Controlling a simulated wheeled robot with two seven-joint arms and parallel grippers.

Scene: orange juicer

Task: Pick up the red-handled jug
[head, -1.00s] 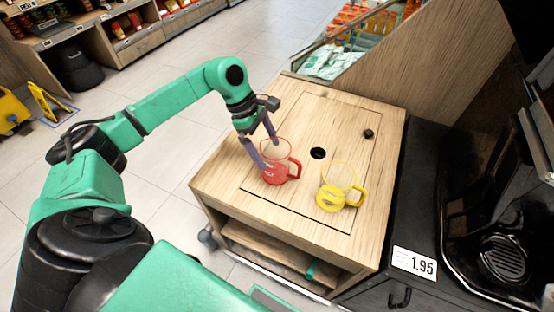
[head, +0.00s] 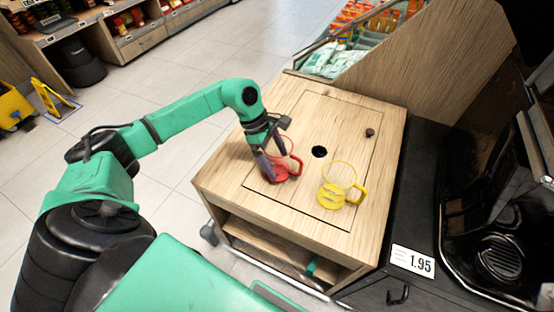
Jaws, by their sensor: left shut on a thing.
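The red-handled jug (head: 291,164) is clear with a red rim, handle and base. It stands on the wooden cabinet top, or very close above it; I cannot tell which. My left gripper (head: 272,165) reaches down over the jug from above and is shut on it, with a dark purple finger showing at its left side. Part of the jug is hidden behind the gripper. A yellow-handled jug (head: 333,190) stands upright to the right, apart from the gripper. My right gripper is not in view.
The wooden cabinet (head: 335,112) has a round dark hole (head: 319,152) and a small black knob (head: 370,132) on top. A wooden panel (head: 440,65) rises behind. A black machine with a price tag (head: 412,262) stands at the right.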

